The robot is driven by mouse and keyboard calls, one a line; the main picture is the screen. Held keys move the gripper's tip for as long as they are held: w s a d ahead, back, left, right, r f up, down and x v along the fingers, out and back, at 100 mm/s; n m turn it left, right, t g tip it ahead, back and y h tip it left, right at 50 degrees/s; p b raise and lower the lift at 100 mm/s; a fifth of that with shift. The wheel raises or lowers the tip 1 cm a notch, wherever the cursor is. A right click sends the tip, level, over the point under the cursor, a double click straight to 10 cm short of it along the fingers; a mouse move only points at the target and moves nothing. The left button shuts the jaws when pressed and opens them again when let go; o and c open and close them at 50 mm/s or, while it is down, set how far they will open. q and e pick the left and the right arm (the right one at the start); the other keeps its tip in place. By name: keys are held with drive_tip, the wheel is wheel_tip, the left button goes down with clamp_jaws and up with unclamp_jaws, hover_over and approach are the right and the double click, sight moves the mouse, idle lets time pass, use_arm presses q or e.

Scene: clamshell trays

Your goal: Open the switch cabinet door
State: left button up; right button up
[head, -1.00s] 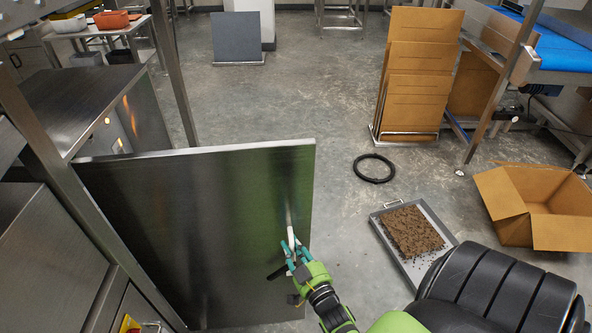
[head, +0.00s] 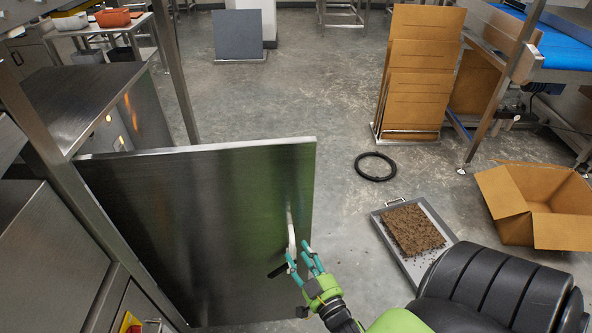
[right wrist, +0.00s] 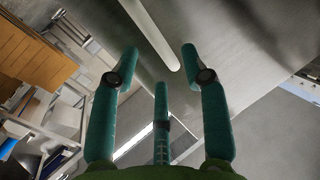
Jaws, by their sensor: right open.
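The switch cabinet door (head: 180,225) is a dark brushed-metal panel standing swung out from the cabinet (head: 85,100) on the left. Its pale bar handle (head: 290,232) is on the door's face near the free edge. My right gripper (head: 304,258) is at the lower end of the handle, its teal fingers apart. In the right wrist view the fingers (right wrist: 160,65) are spread and empty, with the handle (right wrist: 150,30) ending just beyond and between the tips. The gripper does not hold the handle. My left gripper is not in view.
A grey tray with brown granular material (head: 440,240) and an open cardboard box (head: 540,235) lie on the floor at right. A black ring (head: 375,178) lies farther back. Cardboard sheets stand in a rack (head: 412,137).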

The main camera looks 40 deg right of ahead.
drive_tip(key=shift+v, duration=1.65)
drive_tip(key=shift+s+a, duration=0.1)
drive_tip(key=shift+s, duration=0.1)
drive_tip(key=shift+s+a+p, duration=0.25)
drive_tip(key=shift+s+a, duration=0.15)
drive_tip(key=shift+s, duration=0.2)
drive_tip(key=shift+s+a+p, duration=0.2)
drive_tip(key=shift+s+a, duration=0.2)
drive_tip(key=shift+s, duration=0.15)
drive_tip(key=shift+s+a, duration=0.1)
drive_tip(key=s+a+p, duration=0.1)
drive_tip(key=s+a, duration=0.3)
drive_tip(key=s, duration=0.1)
drive_tip(key=shift+s, duration=0.35)
drive_tip(key=shift+w+d, duration=0.1)
drive_tip(key=w+d, duration=0.3)
drive_tip(key=w, duration=0.2)
drive_tip(key=shift+w+d+b, duration=0.35)
drive_tip(key=shift+d+b, duration=0.05)
drive_tip(key=shift+b, duration=0.05)
